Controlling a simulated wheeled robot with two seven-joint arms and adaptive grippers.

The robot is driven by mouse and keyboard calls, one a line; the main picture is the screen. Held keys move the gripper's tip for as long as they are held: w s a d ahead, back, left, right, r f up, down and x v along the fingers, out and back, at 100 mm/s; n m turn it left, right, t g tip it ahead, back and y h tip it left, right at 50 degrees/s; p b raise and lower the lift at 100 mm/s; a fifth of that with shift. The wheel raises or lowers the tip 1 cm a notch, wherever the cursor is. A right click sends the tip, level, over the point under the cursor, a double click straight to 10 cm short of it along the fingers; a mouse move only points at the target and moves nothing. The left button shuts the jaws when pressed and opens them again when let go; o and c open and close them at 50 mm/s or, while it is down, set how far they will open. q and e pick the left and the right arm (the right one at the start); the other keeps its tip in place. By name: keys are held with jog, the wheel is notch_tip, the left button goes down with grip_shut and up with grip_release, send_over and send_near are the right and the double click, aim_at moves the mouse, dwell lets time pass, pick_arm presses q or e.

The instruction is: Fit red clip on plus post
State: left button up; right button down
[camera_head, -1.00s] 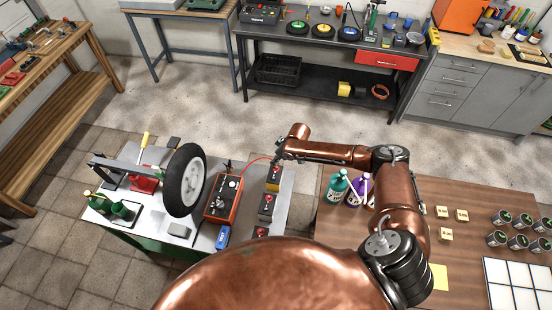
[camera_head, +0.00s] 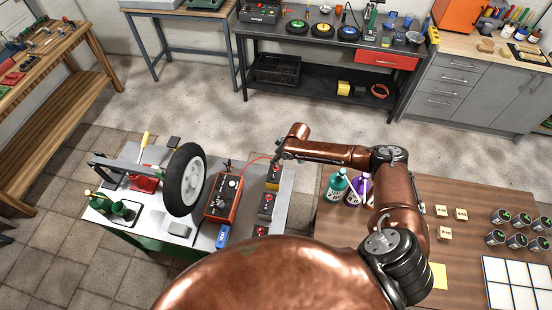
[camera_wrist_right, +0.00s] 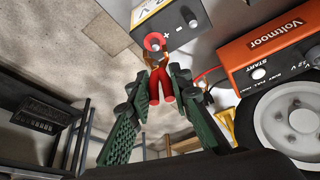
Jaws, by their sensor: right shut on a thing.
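My right gripper (camera_wrist_right: 163,78) is shut on the red clip (camera_wrist_right: 154,88) in the right wrist view, its green finger pads against the red handles. The clip's copper jaws point at a red ring around a post (camera_wrist_right: 154,42), beside a plus mark on the battery (camera_wrist_right: 185,22). The jaws overlap the ring's near edge in the picture; I cannot tell if they grip the post. In the head view, my right gripper (camera_head: 279,153) is over the farthest battery (camera_head: 272,184), with a red cable running to the orange charger (camera_head: 222,198). My left gripper is not in view.
The orange charger also shows in the right wrist view (camera_wrist_right: 270,50), near the wheel (camera_wrist_right: 290,118). Two more batteries (camera_head: 266,207) stand in line nearer me. The wheel (camera_head: 185,180) stands left of the charger. Bottles (camera_head: 337,186) stand on the brown table at right.

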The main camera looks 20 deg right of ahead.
jog(key=shift+f, duration=0.2)
jog(key=shift+f+b, duration=0.3)
jog(key=shift+f, duration=0.05)
jog(key=shift+a+f, duration=0.1)
jog(key=shift+f, duration=0.15)
jog(key=shift+f, duration=0.3)
dwell(0.9)
jog(key=c, duration=1.7)
grip_release()
jog(key=shift+o, duration=0.5)
jog(key=o, duration=0.5)
